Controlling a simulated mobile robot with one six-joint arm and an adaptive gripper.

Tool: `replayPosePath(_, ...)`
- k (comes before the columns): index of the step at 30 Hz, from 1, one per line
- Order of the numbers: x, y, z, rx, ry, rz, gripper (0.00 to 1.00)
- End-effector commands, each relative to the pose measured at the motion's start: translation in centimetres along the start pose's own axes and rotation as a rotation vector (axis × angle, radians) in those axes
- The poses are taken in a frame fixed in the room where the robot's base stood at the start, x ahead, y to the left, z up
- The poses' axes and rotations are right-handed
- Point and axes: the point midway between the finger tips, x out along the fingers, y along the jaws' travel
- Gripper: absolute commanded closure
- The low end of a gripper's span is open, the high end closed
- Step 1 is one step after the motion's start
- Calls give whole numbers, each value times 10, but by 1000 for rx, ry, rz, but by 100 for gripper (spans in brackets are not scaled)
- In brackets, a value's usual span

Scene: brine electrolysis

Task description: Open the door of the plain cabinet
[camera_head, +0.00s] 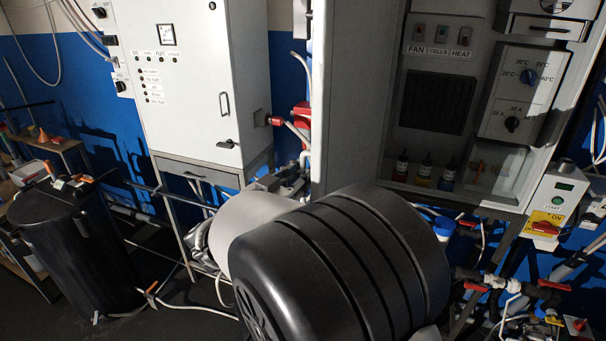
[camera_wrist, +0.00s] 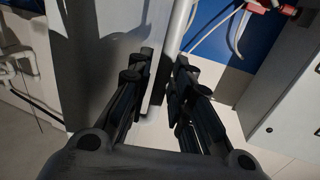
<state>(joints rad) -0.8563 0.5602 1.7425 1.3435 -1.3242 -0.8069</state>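A light grey cabinet (camera_head: 195,90) with a gauge, several small lights and a door handle (camera_head: 224,104) stands at left centre in the head view; its door looks shut. A second grey cabinet (camera_head: 345,90) to its right has its front open onto switches and bottles. I cannot tell for certain which is the plain cabinet. In the wrist view my gripper (camera_wrist: 161,75) has its black fingers apart. A pale upright edge of a grey panel (camera_wrist: 110,30) shows between and beyond the fingertips; contact cannot be told. In the head view my dark arm hides the gripper.
A black drum (camera_head: 75,245) stands on the floor at left, with hoses near it. Pipes with red valve handles (camera_head: 545,290) lie low at right. A red fitting (camera_head: 275,120) juts from the left cabinet's side into the gap between cabinets.

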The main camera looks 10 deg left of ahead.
Motion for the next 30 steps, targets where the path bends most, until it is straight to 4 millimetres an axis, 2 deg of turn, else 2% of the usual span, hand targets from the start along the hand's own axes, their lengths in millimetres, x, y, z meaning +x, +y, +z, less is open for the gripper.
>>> replayPosePath(5, -18, -1, -1, 1, 0, -4, 80)
replayPosePath(12, -70, -2, 0, 0, -1, -6, 80)
replayPosePath(18, -104, -1, 0, -1, 0, -4, 80)
replayPosePath(24, -119, 0, 0, -1, -1, -2, 80)
replayPosePath(30, -120, 0, 0, -1, -1, -1, 80)
